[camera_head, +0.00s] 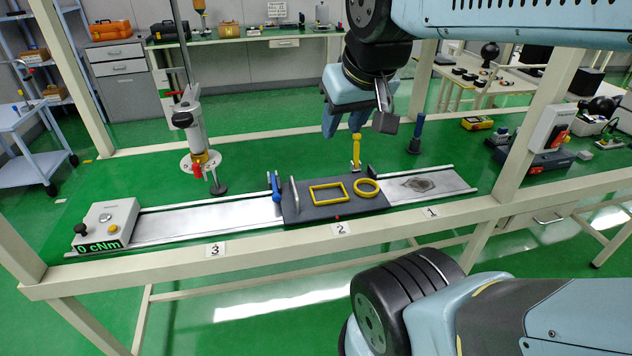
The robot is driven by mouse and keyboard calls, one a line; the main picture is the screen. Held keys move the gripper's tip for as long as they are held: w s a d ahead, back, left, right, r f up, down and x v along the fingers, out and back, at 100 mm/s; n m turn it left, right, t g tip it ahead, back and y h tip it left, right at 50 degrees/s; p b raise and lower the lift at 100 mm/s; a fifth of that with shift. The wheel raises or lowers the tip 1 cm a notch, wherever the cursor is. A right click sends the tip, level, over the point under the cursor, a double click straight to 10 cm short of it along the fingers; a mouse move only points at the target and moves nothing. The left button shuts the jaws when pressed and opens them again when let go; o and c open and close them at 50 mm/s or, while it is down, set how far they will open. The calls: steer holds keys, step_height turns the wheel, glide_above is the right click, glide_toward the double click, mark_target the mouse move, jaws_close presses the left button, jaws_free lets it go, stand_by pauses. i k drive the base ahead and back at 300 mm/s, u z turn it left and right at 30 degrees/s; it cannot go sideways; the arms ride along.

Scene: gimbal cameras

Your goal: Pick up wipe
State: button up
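No item is clearly recognizable as a wipe. A flat grey-brown patch (418,184) lies on the metal plate near label 1; I cannot tell whether it is a cloth or a stain. My gripper (343,130) points down above the far side of the bench, behind the dark fixture plate. An upright yellow-handled tool (356,148) shows just below the right finger; contact cannot be judged.
The dark plate (335,212) carries a yellow rectangle (328,193) and a yellow ring (366,188). A torque display box (106,222) stands at left, a metal column (192,125) behind it. A dark blue post (417,133) stands right of my gripper. Frame posts border the bench.

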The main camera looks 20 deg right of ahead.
mark_target(583, 155)
steer(key=z, duration=0.5)
steer(key=k, duration=1.65)
steer(key=z, duration=1.35)
steer(key=i, duration=1)
steer(key=u, duration=0.05)
